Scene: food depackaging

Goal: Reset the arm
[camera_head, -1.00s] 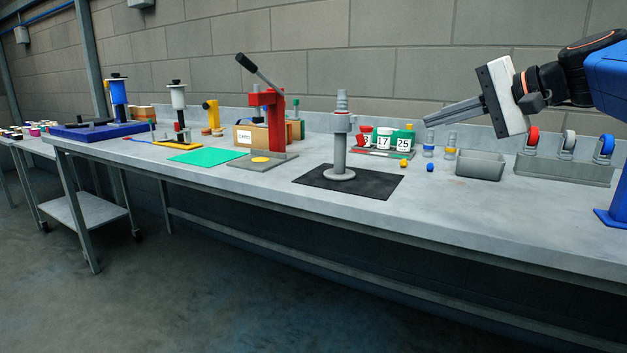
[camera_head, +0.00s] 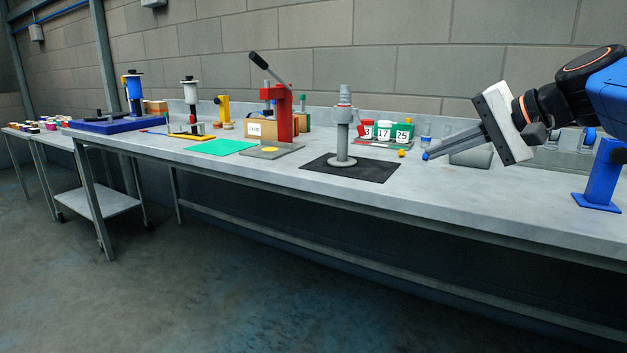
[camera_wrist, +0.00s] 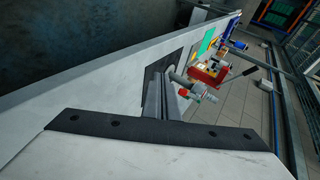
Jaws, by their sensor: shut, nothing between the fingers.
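My gripper (camera_head: 428,155) is at the right in the head view, held over the workbench (camera_head: 300,186) in front of the grey bin (camera_head: 472,157). Its long grey fingers are together with nothing between them, pointing left and slightly down. A blue spot shows at the fingertips; I cannot tell whether it touches them or lies behind. In the wrist view my gripper (camera_wrist: 165,82) points along the bench toward the grey post tool.
The grey post tool (camera_head: 343,130) stands on a black mat (camera_head: 374,171) left of my gripper. Numbered cups (camera_head: 384,132) and a yellow ball (camera_head: 402,153) are nearby. A red lever press (camera_head: 281,115) and green sheet (camera_head: 221,147) are farther left. The front bench strip is clear.

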